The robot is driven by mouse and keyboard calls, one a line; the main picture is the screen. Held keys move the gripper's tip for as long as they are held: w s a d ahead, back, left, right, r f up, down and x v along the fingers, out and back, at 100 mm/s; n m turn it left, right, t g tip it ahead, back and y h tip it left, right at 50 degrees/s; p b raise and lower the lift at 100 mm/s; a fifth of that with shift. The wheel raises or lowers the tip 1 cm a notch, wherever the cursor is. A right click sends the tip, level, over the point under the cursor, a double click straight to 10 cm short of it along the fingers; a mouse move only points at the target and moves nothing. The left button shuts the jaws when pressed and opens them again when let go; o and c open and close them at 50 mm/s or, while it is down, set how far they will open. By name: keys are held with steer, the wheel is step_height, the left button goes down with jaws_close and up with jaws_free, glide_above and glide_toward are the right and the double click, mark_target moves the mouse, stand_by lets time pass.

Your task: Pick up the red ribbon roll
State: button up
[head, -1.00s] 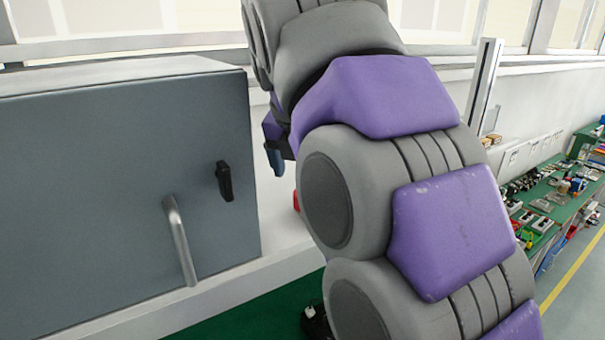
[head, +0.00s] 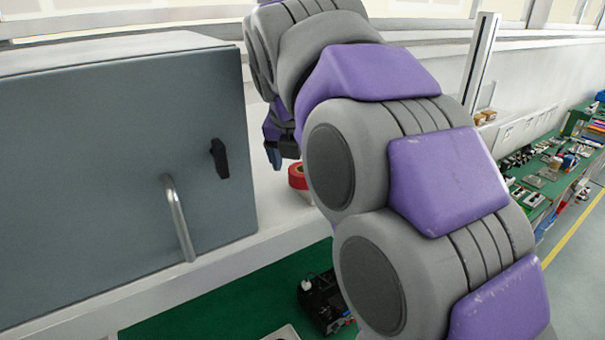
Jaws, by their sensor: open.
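The red ribbon roll (head: 297,177) lies on the white ledge, just right of the grey cabinet. Its right part is hidden behind my arm. My gripper (head: 275,158) is above and to the left of the roll, apart from it, pointing down. Much of the gripper is small and partly hidden by my arm, with a blue finger showing. It is open and holds nothing that I can see.
A grey cabinet (head: 120,170) with a metal handle (head: 179,218) and a black latch (head: 219,158) stands close on the left. A black device (head: 325,302) sits on the green surface below. Green benches with many items (head: 545,170) run along the right.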

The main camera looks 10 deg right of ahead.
steer(key=shift+w+d+f, duration=0.15)
steer(key=shift+w+f, duration=0.1)
steer(key=shift+f, duration=0.4)
steer(key=shift+c, duration=0.3)
steer(key=c, duration=1.1)
